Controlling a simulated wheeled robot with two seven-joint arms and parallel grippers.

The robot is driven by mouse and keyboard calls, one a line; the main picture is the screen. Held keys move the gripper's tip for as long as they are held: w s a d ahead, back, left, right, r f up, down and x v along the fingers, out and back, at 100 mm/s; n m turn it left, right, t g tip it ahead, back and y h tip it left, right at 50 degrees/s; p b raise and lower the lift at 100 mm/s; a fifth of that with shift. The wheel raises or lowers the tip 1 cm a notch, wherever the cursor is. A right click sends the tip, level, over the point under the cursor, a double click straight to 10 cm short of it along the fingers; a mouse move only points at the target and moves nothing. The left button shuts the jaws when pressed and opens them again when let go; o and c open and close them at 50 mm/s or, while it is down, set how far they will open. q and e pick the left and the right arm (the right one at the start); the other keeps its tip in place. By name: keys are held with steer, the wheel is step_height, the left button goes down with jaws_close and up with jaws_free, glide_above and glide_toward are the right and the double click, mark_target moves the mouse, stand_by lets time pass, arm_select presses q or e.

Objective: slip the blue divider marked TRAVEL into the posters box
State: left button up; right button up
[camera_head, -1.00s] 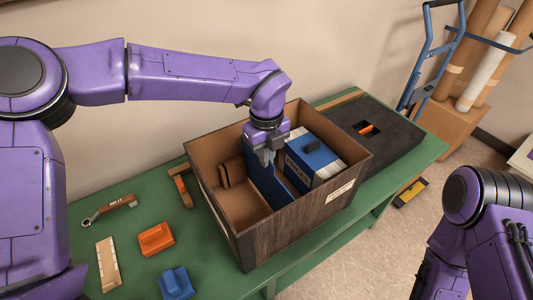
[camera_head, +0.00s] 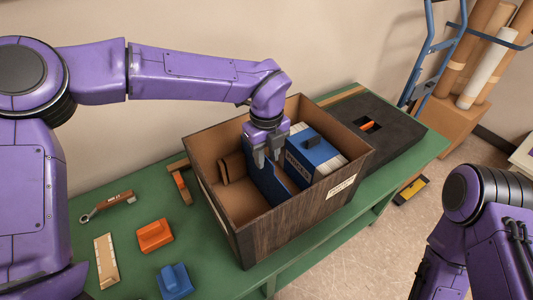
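The blue divider (camera_head: 266,181) stands on edge inside the brown open box (camera_head: 262,237), between the empty left part and a blue and white block (camera_head: 311,158). Any marking on the divider is too small to read here. My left gripper (camera_head: 270,157) is inside the box's top opening, at the divider's upper edge. Its two fingers are spread apart, and the divider's top lies close to them. The divider's lower edge is hidden by the box wall. My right arm shows at the lower right, but its gripper is out of view.
A label (camera_head: 341,187) is on the box's right wall. On the green table (camera_head: 213,259) left of the box lie an orange block (camera_head: 155,236), a blue block (camera_head: 174,282), a pale ruler-like strip (camera_head: 106,261) and a wrench-like tool (camera_head: 107,206). A black case (camera_head: 389,139) lies right of the box.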

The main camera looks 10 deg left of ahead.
arm_select(q)
steer(key=shift+r, duration=0.1)
step_height(320, 180, up, 7)
steer(key=p, duration=0.5)
stand_by(0.4)
steer(key=shift+r, duration=0.35)
step_height(320, 180, up, 10)
steer(key=b, duration=0.1)
